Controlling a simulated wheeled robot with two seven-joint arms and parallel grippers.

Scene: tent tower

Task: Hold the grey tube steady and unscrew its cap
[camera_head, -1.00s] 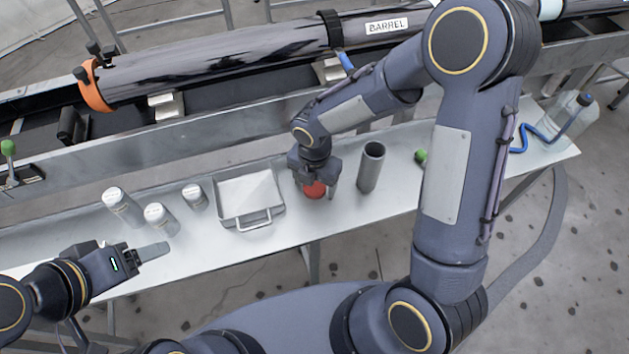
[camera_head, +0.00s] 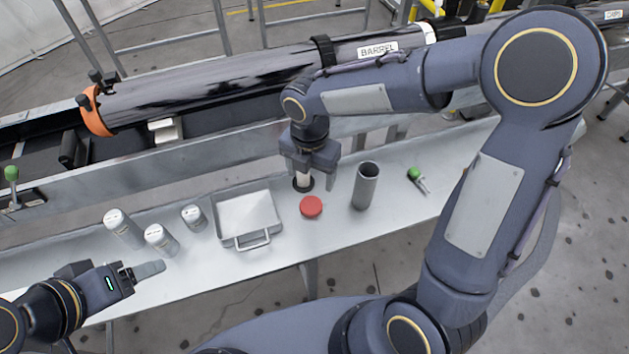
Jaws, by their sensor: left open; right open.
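The grey tube (camera_head: 366,187) stands upright on the metal bench, and its top end is open. A round red cap (camera_head: 311,206) lies on the bench to the left of the tube, apart from it. My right gripper (camera_head: 309,172) points down, open, behind the red cap and left of the tube. It touches neither of them. A small pale piece with a dark ring (camera_head: 303,184) shows just under this gripper; I cannot tell whether they touch. My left gripper (camera_head: 150,269) is open at the bench's front left, far from the tube.
A metal tray with a handle (camera_head: 247,219) sits left of the cap. Several grey canisters (camera_head: 160,240) stand further left. A green-topped tool (camera_head: 418,178) lies right of the tube. The long barrel (camera_head: 220,75) rests on a rail behind the bench.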

